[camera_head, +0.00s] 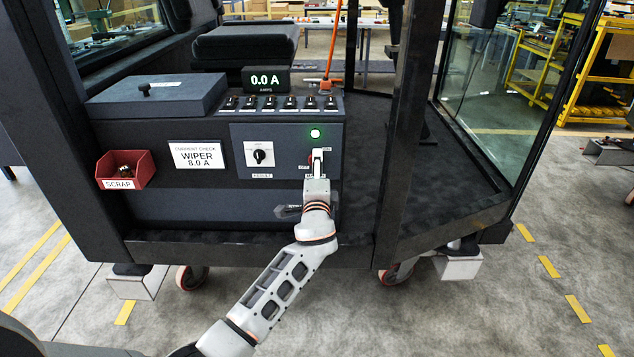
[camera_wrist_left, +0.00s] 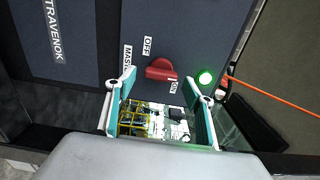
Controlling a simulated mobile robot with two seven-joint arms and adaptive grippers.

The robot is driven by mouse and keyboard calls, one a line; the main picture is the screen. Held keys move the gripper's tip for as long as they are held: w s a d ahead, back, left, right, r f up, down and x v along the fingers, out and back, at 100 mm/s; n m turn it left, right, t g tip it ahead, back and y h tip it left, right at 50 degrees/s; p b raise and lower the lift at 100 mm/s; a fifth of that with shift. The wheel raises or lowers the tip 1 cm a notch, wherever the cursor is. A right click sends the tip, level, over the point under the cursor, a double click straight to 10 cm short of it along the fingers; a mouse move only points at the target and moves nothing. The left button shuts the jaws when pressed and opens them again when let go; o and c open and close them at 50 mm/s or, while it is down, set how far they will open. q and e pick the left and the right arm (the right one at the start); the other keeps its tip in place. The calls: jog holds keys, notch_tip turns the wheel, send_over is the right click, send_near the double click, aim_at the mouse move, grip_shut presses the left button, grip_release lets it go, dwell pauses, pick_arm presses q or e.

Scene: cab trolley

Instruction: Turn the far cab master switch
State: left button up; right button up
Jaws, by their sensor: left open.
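The red master switch knob (camera_wrist_left: 162,70) is on the dark cab panel, with OFF and ON labels beside it in the left wrist view. A lit green lamp (camera_wrist_left: 206,78) is near its ON side; it also shows in the head view (camera_head: 315,133). My left gripper (camera_wrist_left: 159,80) is open, with one finger on each side of the knob in the picture. Whether the fingers touch the knob cannot be told. In the head view, my left gripper (camera_head: 317,163) is in front of the panel's lower right and hides most of the knob. My right gripper is not in view.
A black rotary selector (camera_head: 260,155) is left of my gripper. A row of small switches (camera_head: 280,103) runs above, under a display (camera_head: 267,79) reading 0.0 A. A red scrap bin (camera_head: 126,170) hangs at the left. A dark cab post (camera_head: 396,140) stands at the right.

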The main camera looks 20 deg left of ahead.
pick_arm(q)
jog(key=v, duration=1.1)
